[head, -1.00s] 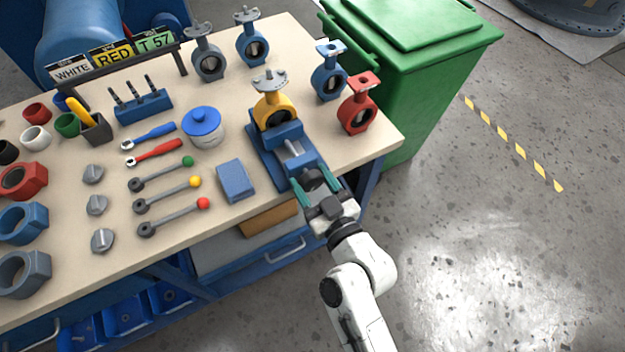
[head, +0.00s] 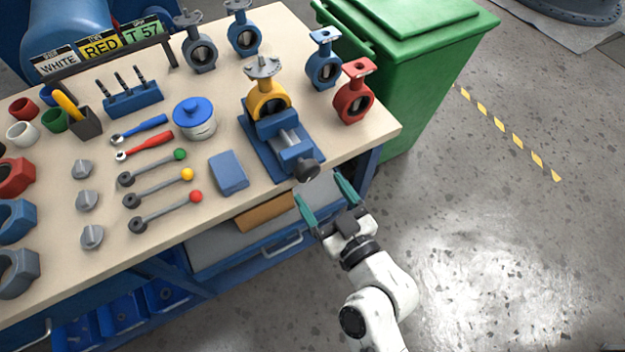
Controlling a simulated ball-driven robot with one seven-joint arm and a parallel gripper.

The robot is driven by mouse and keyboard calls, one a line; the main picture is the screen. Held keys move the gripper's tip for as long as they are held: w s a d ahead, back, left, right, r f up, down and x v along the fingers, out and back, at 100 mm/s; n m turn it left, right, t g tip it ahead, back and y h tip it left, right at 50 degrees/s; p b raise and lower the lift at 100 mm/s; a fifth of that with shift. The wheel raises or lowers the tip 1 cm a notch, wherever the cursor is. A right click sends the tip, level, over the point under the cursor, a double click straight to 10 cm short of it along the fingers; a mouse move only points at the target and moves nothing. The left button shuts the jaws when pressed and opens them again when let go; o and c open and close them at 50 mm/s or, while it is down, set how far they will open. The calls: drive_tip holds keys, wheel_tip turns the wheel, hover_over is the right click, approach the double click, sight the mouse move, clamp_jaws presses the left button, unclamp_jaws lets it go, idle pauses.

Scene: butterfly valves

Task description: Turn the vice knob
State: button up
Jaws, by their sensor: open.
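The blue vice (head: 272,150) sits at the front right edge of the workbench. A yellow butterfly valve (head: 267,103) stands in its jaws. The dark vice knob (head: 306,169) is at the vice's near end, over the bench edge. My gripper (head: 326,192) is open and empty, with its two teal fingers apart and pointing toward the bench. It is just in front of the knob, slightly below and right of it in the picture. A gap shows between the fingertips and the knob.
Blue (head: 323,66) and red (head: 355,92) valves stand right of the vice. A blue block (head: 228,172) and lever handles with coloured knobs lie to its left. A green bin (head: 425,60) stands beyond the bench's right end. The floor right of my arm is clear.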

drive_tip(key=shift+b+v, duration=0.45)
drive_tip(key=shift+v, duration=2.05)
drive_tip(key=shift+d, duration=0.1)
drive_tip(key=s+d+f+m+g+h+p, duration=0.1)
drive_tip(key=s+d+f+g+h+p, duration=0.1)
drive_tip(key=d+f+g+h, duration=0.3)
drive_tip(key=s+d+f+m+g+h+p, duration=0.1)
drive_tip(key=s+d+f+m+g+p, duration=0.15)
drive_tip(key=d, duration=0.45)
drive_tip(key=s+d+m+g+h+p, duration=0.1)
drive_tip(key=s+d+m+g+h, duration=0.3)
drive_tip(key=s+d, duration=0.8)
drive_tip(key=shift+s+d+r+m+g, duration=0.15)
drive_tip(key=shift+s+d+m+g, duration=0.35)
drive_tip(key=shift+g, duration=0.75)
drive_tip(key=shift+a+n, duration=0.2)
drive_tip(key=shift+n, duration=0.05)
